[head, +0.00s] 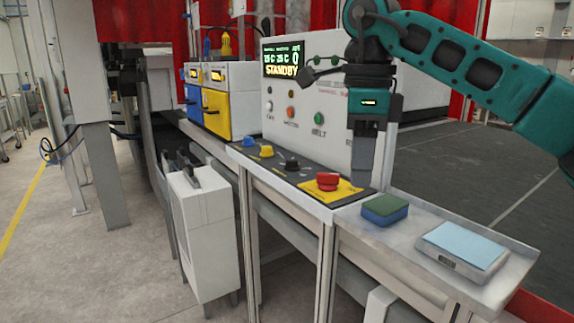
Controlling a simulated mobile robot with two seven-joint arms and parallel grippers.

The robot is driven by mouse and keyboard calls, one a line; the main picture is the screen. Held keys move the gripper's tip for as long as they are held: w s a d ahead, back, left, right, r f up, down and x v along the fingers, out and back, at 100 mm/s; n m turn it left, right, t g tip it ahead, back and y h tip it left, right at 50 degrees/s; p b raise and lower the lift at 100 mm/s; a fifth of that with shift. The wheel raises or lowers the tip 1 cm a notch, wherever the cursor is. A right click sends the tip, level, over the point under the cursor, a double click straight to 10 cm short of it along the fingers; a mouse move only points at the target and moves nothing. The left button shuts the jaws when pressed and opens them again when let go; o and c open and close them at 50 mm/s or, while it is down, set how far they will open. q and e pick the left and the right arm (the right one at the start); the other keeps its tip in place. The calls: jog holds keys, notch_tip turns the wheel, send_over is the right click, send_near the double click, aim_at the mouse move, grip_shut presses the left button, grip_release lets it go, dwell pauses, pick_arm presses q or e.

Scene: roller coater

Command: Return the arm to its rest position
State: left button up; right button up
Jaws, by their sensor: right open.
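My right arm, teal and black, comes in from the right in the head view. Its gripper (364,160) points down in front of the white control panel (335,125), above the table behind the red emergency button (328,181). The gripper is open and holds nothing that I can see. The fingers overlap in this view, so the gap between them is hidden. My left gripper is not in view.
A blue-green sponge (385,209) and a scale with a light blue pad (463,248) lie on the metal side tray (420,225). Coloured knobs (266,151) sit along the panel's base. The display (283,59) reads STANDBY. Open floor (110,270) lies at left.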

jog(key=s+a+f+m+g+y, duration=0.1)
jog(key=s+a+f+g+y, duration=0.15)
jog(key=a+f+y, duration=0.35)
jog(key=s+a+f+m+g+y, duration=0.1)
jog(key=s+a+g+y, duration=0.1)
jog(key=s+a+y, duration=0.4)
jog(key=s+a+f+m+g+y, duration=0.15)
jog(key=a+f+y, duration=0.25)
jog(key=a, duration=0.4)
jog(key=w+d+f+m+t+h, duration=0.25)
jog(key=d+f+m+t, duration=0.45)
jog(key=m+t, duration=0.75)
jog(key=w+d+f+m+t+h, duration=0.25)
jog(key=d+f+m+t, duration=0.55)
jog(key=m, duration=1.2)
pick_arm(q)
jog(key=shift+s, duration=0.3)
pick_arm(e)
jog(key=s+d+f+m+g+h, duration=0.2)
jog(key=s+d+f+m+h, duration=0.2)
jog(key=f, duration=0.6)
jog(key=s+d+f+m+g+h, duration=0.3)
jog(key=s+d+f+m+h, duration=0.2)
jog(key=s+f, duration=0.6)
jog(key=d+m, duration=0.2)
jog(key=d, duration=0.1)
jog(key=shift+s+g, duration=0.2)
jog(key=shift+g, duration=0.15)
